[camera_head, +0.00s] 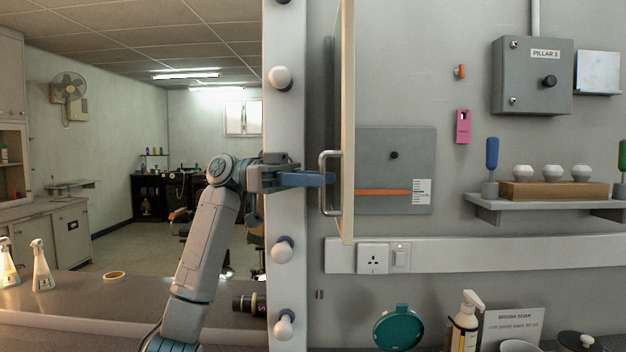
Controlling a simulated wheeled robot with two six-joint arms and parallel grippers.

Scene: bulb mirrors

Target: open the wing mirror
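The wing mirror (347,112) stands out from the wall and shows nearly edge-on as a tall, pale panel. Its reflecting face is not visible from here. A D-shaped metal handle (323,203) sticks out from its left side. My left gripper (326,179) reaches in from the left, with its blue fingers at the upper part of the handle's upright bar. The fingers overlap the bar and appear closed on it; one finger largely hides the other. My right gripper is not in view.
A frame strip with round bulbs (282,249) runs just behind my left gripper. Right of the panel are a grey wall plate (394,195), a socket (373,258) and a shelf (545,204). A teal round object (398,328) and a pump bottle (465,325) stand below.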

